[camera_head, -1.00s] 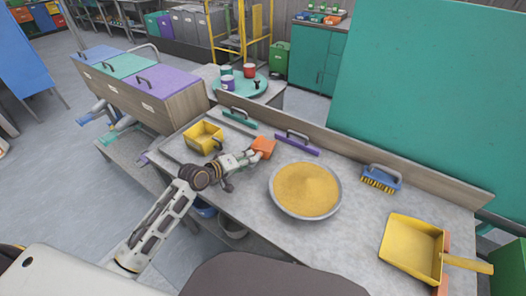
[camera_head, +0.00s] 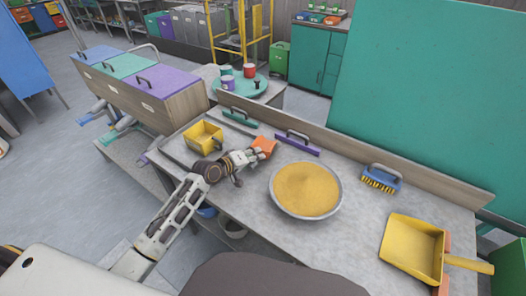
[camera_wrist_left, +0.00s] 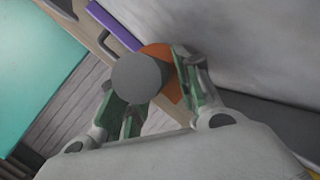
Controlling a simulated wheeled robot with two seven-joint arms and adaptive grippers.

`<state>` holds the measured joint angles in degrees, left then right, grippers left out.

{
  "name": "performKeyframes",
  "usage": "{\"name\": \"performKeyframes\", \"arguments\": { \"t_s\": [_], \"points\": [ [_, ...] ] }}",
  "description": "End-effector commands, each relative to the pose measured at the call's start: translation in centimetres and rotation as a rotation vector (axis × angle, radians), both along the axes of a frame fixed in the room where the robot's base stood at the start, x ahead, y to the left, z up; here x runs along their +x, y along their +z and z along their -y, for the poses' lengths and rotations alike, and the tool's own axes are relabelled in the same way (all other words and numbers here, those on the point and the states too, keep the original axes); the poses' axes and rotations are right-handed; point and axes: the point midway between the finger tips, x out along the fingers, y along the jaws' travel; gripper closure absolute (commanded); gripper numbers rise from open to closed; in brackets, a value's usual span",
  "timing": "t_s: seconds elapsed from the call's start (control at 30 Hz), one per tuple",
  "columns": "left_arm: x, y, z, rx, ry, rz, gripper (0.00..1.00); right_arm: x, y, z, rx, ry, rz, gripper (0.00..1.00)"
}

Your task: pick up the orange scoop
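The orange scoop (camera_head: 264,145) lies on the grey bench beyond the powder bowl's left side, in front of the back board. My left gripper (camera_head: 252,155) is low over the bench, right at the scoop's near side. In the left wrist view the fingers (camera_wrist_left: 158,88) stand apart with green inner pads. A round grey end, which looks like the scoop's handle, sits between them, with the scoop's orange part (camera_wrist_left: 158,50) behind it. The grey end hides part of the fingers, so contact cannot be told. My right gripper is not in view.
A bowl of yellow powder (camera_head: 306,190) stands right of my left gripper. A purple-edged tool (camera_head: 297,143) lies behind. A blue brush (camera_head: 381,178) and yellow dustpan (camera_head: 412,248) are at the right. A wooden board edges the bench's back.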

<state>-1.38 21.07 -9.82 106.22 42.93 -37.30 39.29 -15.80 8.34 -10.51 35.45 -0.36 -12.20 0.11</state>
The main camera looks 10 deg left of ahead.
Motion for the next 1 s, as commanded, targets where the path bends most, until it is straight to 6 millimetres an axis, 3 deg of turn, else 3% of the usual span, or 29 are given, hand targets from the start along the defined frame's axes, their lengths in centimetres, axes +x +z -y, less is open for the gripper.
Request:
{"name": "performKeyframes", "arguments": {
  "t_s": [0.17,0.47,0.8,1.0],
  "points": [
    [0.0,0.0,0.0,0.000,0.000,0.000,0.67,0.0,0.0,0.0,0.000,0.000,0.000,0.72],
    [0.0,0.0,0.0,0.001,0.000,-0.001,1.00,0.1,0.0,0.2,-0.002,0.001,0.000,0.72],
    [0.0,0.2,0.0,0.000,0.001,0.001,1.00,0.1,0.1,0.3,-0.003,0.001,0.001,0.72],
    [0.1,1.6,0.0,-0.002,0.000,0.003,1.00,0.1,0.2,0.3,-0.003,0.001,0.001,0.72]
  ]
}}
